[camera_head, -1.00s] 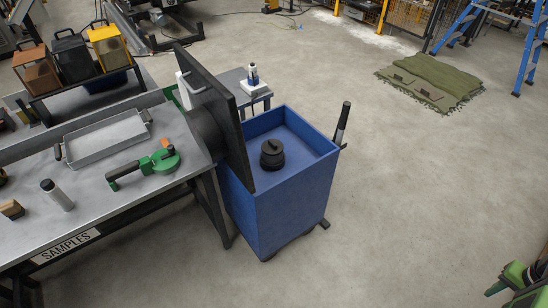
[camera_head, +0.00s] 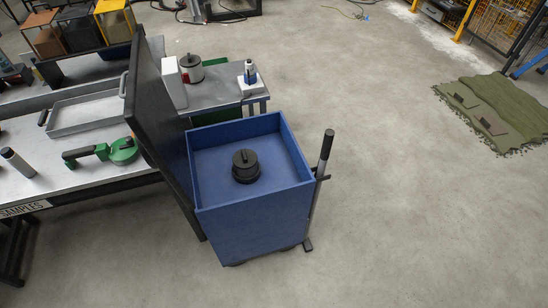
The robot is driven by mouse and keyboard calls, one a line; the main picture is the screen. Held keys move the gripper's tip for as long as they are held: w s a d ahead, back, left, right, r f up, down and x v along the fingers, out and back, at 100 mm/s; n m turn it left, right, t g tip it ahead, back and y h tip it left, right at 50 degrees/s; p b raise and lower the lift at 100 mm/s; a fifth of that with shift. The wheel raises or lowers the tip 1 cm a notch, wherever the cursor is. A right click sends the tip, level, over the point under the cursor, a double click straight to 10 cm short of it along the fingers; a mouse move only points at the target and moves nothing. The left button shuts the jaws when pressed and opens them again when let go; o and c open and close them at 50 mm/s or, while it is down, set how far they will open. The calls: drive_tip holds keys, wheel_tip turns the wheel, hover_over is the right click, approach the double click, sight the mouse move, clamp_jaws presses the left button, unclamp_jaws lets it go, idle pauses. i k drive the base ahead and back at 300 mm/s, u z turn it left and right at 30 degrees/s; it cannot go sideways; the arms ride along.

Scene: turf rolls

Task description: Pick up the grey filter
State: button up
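A grey, round canister with a dark top and handle (camera_head: 190,68) stands on the small metal table behind the blue bin, beside a white upright block (camera_head: 173,84). It looks like the grey filter, though it is small in view. A second round piece, near black with a knob or handle on top (camera_head: 246,167), sits inside the open blue bin (camera_head: 255,230). I cannot tell for sure which one is called the grey filter. My gripper is not in view.
A dark upright panel (camera_head: 155,110) stands along the bin's left side. A black-handled bar (camera_head: 322,165) stands at its right. The SAMPLES bench (camera_head: 85,178) holds a tray and a green tool. Open floor (camera_head: 410,230) lies right, with a green mat (camera_head: 490,110).

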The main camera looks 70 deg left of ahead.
sight(245, 161)
drive_tip(key=i, duration=1.85)
drive_tip(key=u, duration=0.4)
drive_tip(key=k, duration=0.15)
drive_tip(key=u, duration=3.25)
drive_tip(key=k, duration=0.15)
drive_tip(key=u, duration=0.8)
drive_tip(key=i, duration=1)
drive_tip(key=u, duration=0.25)
